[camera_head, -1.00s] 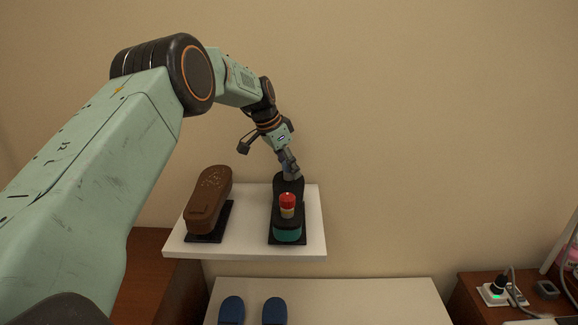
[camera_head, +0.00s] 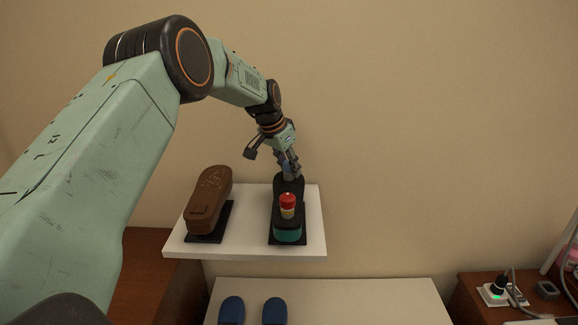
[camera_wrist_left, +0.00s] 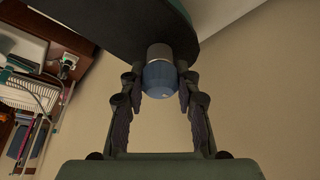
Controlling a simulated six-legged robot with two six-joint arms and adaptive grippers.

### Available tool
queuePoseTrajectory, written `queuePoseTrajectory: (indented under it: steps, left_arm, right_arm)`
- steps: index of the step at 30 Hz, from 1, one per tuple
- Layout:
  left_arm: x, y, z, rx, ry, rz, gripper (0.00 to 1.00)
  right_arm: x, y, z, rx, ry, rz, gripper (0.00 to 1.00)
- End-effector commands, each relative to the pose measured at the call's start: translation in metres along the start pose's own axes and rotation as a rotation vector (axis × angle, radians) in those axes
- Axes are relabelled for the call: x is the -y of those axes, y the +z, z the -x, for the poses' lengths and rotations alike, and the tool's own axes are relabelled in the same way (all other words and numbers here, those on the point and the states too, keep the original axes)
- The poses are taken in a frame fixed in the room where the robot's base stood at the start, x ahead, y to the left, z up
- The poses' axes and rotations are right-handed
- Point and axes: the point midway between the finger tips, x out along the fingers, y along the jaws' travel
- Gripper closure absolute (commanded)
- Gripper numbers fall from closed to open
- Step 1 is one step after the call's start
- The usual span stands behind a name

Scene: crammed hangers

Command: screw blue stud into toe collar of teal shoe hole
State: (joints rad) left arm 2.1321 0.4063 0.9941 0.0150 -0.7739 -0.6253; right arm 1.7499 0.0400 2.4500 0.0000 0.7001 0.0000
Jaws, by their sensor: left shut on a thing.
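The teal shoe (camera_head: 288,234) stands on a black base on the white shelf, its top dark and its lower near end teal. A red stud (camera_head: 288,202) stands in a pale collar at its near part. My left gripper (camera_head: 289,172) is at the far end of this shoe. In the left wrist view the fingers (camera_wrist_left: 158,90) are shut on the blue stud (camera_wrist_left: 158,79). The stud lines up with a silver toe collar (camera_wrist_left: 159,53) on the dark shoe surface and appears to meet it. How deep it sits is hidden. My right gripper is out of view.
A brown shoe (camera_head: 210,200) stands on its own black base to the left on the white shelf (camera_head: 255,246). Two blue slippers (camera_head: 231,309) (camera_head: 274,310) lie on a lower white surface. A socket strip with a black plug (camera_head: 498,288) is at the far right.

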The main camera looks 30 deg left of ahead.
Motion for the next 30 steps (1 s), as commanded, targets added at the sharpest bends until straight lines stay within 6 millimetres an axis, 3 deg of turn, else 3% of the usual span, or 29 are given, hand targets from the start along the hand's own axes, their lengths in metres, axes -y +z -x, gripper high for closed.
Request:
queuePoseTrajectory:
  steps: [5,6,15,25,30]
  left_arm:
    - [0.000,0.000,-0.001,0.001,0.039,-0.089,0.86]
    - [0.000,0.000,-0.001,0.000,0.047,-0.113,0.68]
    - [0.000,0.000,0.000,0.001,0.045,-0.108,0.42]
    - [0.000,0.000,0.002,0.000,0.045,-0.107,0.42]
    - [0.001,-0.001,0.022,-0.003,0.045,-0.107,0.42]
  right_arm:
    - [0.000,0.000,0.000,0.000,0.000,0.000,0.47]
    - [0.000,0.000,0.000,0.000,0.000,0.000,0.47]
    - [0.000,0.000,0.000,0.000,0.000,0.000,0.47]
    - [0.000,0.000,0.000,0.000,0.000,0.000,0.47]
    - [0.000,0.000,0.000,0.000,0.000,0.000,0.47]
